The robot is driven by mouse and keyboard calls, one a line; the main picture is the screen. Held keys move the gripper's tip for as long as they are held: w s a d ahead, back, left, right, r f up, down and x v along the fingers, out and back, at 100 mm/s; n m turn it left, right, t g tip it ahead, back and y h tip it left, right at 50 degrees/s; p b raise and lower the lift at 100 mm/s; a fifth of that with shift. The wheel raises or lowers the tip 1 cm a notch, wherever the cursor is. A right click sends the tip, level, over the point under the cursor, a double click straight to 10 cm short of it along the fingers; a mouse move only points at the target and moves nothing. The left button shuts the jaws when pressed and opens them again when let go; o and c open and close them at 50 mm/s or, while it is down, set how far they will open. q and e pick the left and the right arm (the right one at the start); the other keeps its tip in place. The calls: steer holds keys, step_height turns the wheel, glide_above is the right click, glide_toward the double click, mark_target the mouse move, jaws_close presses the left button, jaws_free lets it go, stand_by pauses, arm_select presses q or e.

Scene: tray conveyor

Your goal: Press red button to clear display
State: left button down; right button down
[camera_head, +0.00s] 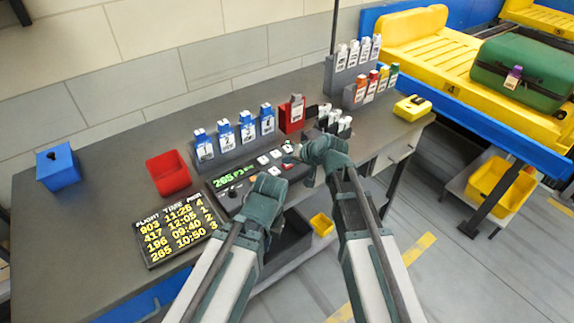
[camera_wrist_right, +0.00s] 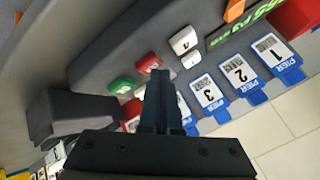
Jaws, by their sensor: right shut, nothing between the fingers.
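The dark console (camera_head: 225,200) stands on the grey bench, and its display (camera_head: 236,177) shows green characters that look to begin with 265. In the right wrist view, the red button (camera_wrist_right: 149,63) sits between a white key (camera_wrist_right: 183,40) and a green button (camera_wrist_right: 121,85). My right gripper (camera_head: 302,153) is over the console's right end, its fingers shut and empty. In the wrist view its fingertips (camera_wrist_right: 158,73) appear just beside the red button; contact cannot be told. My left gripper (camera_head: 243,193) is at the console's front left; its fingers are mostly hidden.
Blue pier tags (camera_head: 225,135) stand in a rack behind the console. A red bin (camera_head: 168,173) and a blue box (camera_head: 57,167) are at the left. A flight board (camera_head: 180,234) lies front left. A yellow conveyor carries a green suitcase (camera_head: 524,70) at the right.

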mark_target(289, 167)
steer(key=shift+f, duration=0.15)
stand_by(0.4)
steer(key=shift+r+p, duration=0.8)
steer(key=shift+r, duration=0.1)
step_height(289, 167, up, 5)
steer(key=p, duration=0.5)
stand_by(0.5)
